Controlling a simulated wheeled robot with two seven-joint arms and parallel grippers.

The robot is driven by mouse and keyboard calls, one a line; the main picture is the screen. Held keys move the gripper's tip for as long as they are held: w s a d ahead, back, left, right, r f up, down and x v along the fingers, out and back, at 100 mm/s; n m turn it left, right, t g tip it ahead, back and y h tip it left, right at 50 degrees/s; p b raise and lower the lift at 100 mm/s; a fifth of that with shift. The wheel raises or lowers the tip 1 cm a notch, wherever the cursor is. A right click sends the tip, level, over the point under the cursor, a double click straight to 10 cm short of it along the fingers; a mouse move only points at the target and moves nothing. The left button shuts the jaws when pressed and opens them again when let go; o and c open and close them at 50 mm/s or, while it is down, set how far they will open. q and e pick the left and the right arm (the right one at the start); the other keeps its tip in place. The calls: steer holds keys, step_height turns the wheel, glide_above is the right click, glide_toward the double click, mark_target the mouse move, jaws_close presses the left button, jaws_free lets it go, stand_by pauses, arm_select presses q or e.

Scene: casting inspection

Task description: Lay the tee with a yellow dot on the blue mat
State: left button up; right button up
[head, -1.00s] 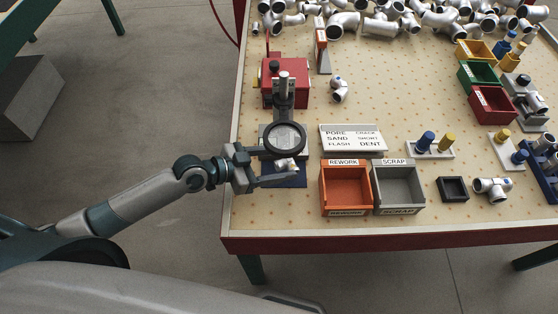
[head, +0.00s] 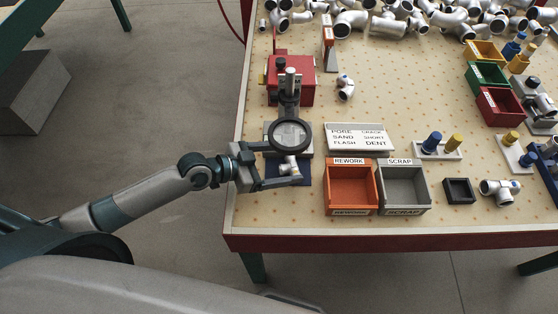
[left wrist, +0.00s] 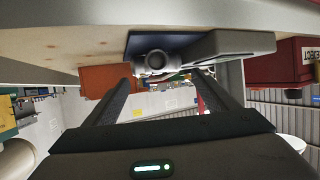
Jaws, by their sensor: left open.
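A small silver tee (head: 289,166) lies on the dark blue mat (head: 303,168), just below the round magnifier lens. No yellow dot can be made out on it at this size. My left gripper (head: 284,168) is open, with one finger on each side of the tee and a gap visible. In the left wrist view the tee (left wrist: 155,63) shows end-on beyond the open fingers, against the blue mat (left wrist: 190,40). My right gripper is not in view.
The magnifier (head: 291,135) on its stand is close above my left gripper. An orange rework bin (head: 350,205) and a grey scrap bin (head: 404,205) stand to the right. A label board (head: 358,137) is behind them. Other silver fittings lie at the back.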

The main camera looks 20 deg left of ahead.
arm_select(q)
steer(key=shift+r, duration=0.1)
steer(key=shift+a+r+p, duration=0.1)
steer(key=shift+r+p, duration=0.45)
steer(key=shift+r, duration=0.05)
steer(key=b+v, duration=0.2)
steer(key=v, duration=0.4)
steer(key=shift+s+a+f, duration=0.1)
steer(key=shift+s+a, duration=0.05)
steer(key=shift+a, duration=0.05)
steer(key=b+v, duration=0.1)
steer(key=v, duration=0.4)
steer(key=shift+s+r, duration=0.1)
steer(key=shift+r, duration=0.15)
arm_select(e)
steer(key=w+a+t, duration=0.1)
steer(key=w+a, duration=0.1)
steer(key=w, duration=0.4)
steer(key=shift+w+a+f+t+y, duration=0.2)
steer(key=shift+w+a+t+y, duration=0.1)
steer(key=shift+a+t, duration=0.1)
arm_select(q)
steer(key=shift+a, duration=0.1)
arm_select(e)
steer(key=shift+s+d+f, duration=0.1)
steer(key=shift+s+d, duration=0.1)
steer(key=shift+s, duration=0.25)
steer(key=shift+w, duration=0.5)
